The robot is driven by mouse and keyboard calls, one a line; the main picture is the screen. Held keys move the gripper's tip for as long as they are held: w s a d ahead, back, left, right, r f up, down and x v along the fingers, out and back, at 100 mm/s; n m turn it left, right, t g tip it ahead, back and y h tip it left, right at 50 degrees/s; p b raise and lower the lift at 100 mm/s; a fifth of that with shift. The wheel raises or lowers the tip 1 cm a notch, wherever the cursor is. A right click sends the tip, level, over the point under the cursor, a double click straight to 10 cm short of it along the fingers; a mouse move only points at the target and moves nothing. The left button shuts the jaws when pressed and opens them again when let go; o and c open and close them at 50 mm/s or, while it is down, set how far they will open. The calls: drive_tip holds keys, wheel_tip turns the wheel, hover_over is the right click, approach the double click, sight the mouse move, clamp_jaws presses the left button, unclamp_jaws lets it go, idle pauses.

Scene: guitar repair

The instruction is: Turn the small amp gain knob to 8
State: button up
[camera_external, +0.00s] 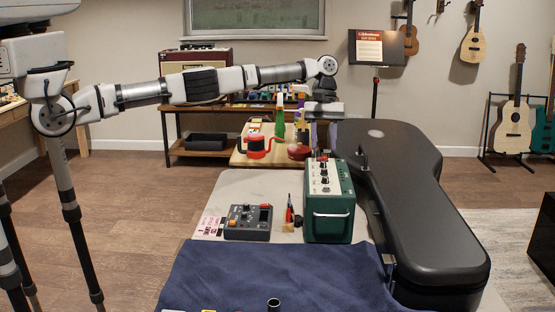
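The small amp (328,216) is a dark green box with a metal handle on its near side. It stands upright on the near table. Its pale control panel (324,178) faces up and carries several dark knobs in a row; their settings and labels are too small to read. My arm reaches across from the left. My gripper (320,123) hangs pointing down in the picture just above the amp's far end. It appears apart from the knobs, though the depth is hard to judge. Its fingertips are small and unclear, so I cannot tell whether it is open.
A black guitar case (425,195) lies close along the amp's right side. A grey pedal unit (248,222) and a small red-handled tool (289,212) lie left of it. A blue cloth (270,275) covers the front.

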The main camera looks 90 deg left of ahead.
wheel_tip(320, 180, up, 6)
drive_tip(key=p, duration=0.3)
drive_tip(key=shift+f, duration=0.1)
drive_tip(key=shift+d, duration=0.1)
